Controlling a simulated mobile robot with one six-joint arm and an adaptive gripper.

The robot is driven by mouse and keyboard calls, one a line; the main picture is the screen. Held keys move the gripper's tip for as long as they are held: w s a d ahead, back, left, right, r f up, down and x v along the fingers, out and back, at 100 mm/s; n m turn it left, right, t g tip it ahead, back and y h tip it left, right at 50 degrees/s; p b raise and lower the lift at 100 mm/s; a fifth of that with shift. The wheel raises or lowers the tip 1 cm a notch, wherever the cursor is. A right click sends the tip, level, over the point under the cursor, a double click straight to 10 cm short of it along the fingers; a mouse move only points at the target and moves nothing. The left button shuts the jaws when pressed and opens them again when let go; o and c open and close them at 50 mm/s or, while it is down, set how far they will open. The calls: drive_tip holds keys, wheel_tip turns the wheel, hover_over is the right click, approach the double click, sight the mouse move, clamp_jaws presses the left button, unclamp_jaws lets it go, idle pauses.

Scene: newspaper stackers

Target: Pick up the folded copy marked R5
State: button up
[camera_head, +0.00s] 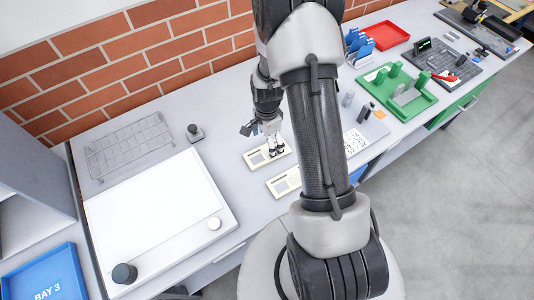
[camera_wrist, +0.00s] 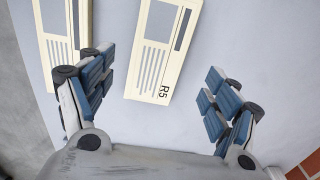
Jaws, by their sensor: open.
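The folded copy marked R5 (camera_wrist: 162,48) is a flat cream sheet with grey print, lying on the light table. Its R5 mark is at the end nearer my gripper in the wrist view. In the head view it appears to be the copy nearer the brick wall (camera_head: 256,159), partly covered by my gripper (camera_head: 276,149). My gripper is open and empty; in the wrist view its blue-padded fingers (camera_wrist: 158,82) stand wide apart, with the R5 end between them in the picture. I cannot tell the exact height above the sheet.
A second cream copy (camera_wrist: 64,30) lies beside it, on the side away from the wall; it also shows in the head view (camera_head: 281,184). A white board (camera_head: 150,220) and wire rack (camera_head: 130,146) are left. A green tray (camera_head: 421,104) and red tray (camera_head: 388,36) are right.

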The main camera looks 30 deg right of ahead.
sight(267, 152)
wheel_tip(267, 152, down, 5)
drive_tip(key=shift+s+f+b, duration=0.1)
drive_tip(key=shift+b, duration=0.35)
drive_tip(key=shift+c, duration=0.2)
drive_tip(key=c, duration=1.2)
drive_tip(key=shift+r, duration=0.2)
